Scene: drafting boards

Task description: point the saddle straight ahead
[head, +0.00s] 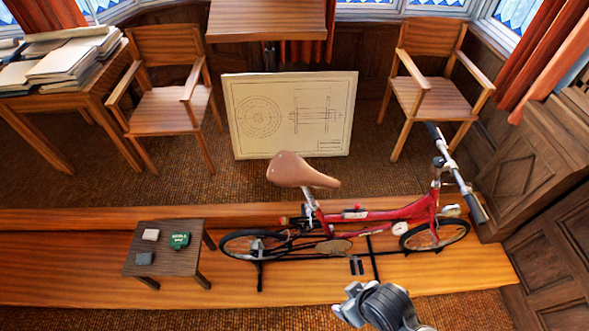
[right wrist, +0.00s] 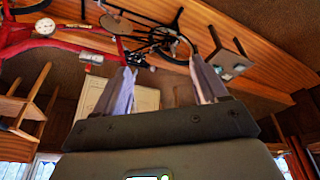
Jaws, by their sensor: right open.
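A brown saddle (head: 297,172) sits on the seat post of a red bicycle (head: 385,214) in the head view. The bicycle's front wheel and handlebar (head: 455,172) are on the right. The saddle's wide end is at the left; its nose points right and slanted toward the near side, turned off the frame's line. My right gripper (head: 352,302) is at the bottom of the head view, on the near side of the bicycle and apart from the saddle. In the right wrist view its two fingers (right wrist: 163,65) are spread with nothing between them. My left gripper is not in view.
The bicycle is held on a black stand (head: 260,274) on a wooden platform (head: 60,270). A small table (head: 165,262) with several small items stands to its left. A drawing board (head: 290,113) and two chairs (head: 172,107) (head: 430,88) are behind.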

